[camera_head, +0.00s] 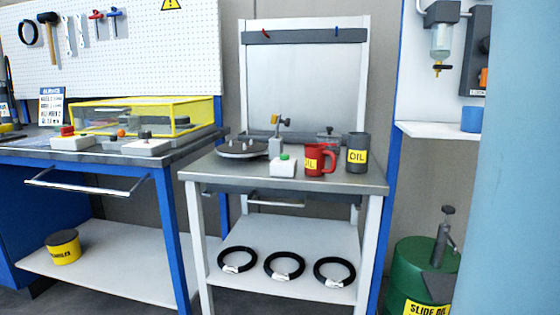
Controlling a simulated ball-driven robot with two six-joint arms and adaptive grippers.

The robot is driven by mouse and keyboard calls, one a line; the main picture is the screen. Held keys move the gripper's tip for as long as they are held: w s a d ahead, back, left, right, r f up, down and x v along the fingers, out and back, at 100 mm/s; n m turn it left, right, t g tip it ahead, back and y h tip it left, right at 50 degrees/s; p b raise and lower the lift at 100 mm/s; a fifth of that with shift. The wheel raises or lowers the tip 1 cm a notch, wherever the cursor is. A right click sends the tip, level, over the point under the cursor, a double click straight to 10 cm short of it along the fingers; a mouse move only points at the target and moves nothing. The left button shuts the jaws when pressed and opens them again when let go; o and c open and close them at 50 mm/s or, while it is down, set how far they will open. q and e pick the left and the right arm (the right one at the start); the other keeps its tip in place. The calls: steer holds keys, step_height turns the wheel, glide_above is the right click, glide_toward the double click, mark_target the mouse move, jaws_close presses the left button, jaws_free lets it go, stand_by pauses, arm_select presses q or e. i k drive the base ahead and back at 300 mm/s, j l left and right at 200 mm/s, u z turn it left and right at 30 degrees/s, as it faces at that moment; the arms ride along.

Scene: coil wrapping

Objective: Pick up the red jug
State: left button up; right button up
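The red jug (320,161) stands upright on the grey top of the middle workbench (250,184), near its right side. It has a yellow label reading OIL on its left part and a handle on its right. A dark grey jug (357,154) with a yellow OIL label stands just behind it to the right. Neither of my grippers shows in the head view, so I cannot see whether they are open or shut.
A white box with a green button (283,166) sits left of the red jug, beside a round dark plate (241,149). Black coils (284,266) lie on the lower shelf. A green drum (424,275) stands at the right. The bench's front strip is clear.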

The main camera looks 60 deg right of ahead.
mark_target(314, 160)
steer(key=z, duration=2.05)
steer(key=i, duration=0.05)
